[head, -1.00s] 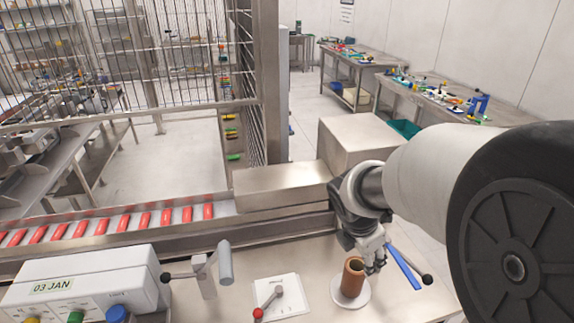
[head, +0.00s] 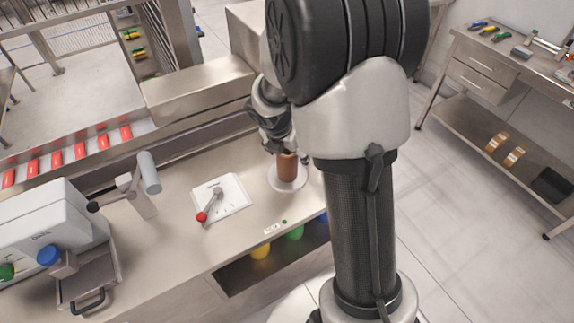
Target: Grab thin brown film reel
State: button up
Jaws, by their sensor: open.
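A brown cylinder (head: 287,169), which looks like the film reel, stands upright on a round white plate (head: 287,186) on the steel bench. My gripper (head: 285,150) is at the cylinder's top, its fingers pointing down. It is open; whether the fingers touch the cylinder or sit around it cannot be told from this view. My arm hides the area just right of the gripper.
A white plate with a red-knobbed lever (head: 202,216) lies left of the reel. A lever post (head: 138,190) and a white machine (head: 45,230) stand farther left. Red packs (head: 80,151) line the conveyor behind. A side table (head: 505,70) stands at right.

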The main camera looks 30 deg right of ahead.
jog(key=b+x, duration=0.2)
jog(key=x, duration=0.1)
jog(key=b+x, duration=0.1)
jog(key=x, duration=0.1)
jog(key=shift+w+a+f, duration=0.15)
jog(key=shift+w+f, duration=0.05)
jog(key=shift+w, duration=0.1)
jog(key=shift+r, duration=0.1)
jog(key=c, duration=1.3)
jog(key=shift+o, duration=0.2)
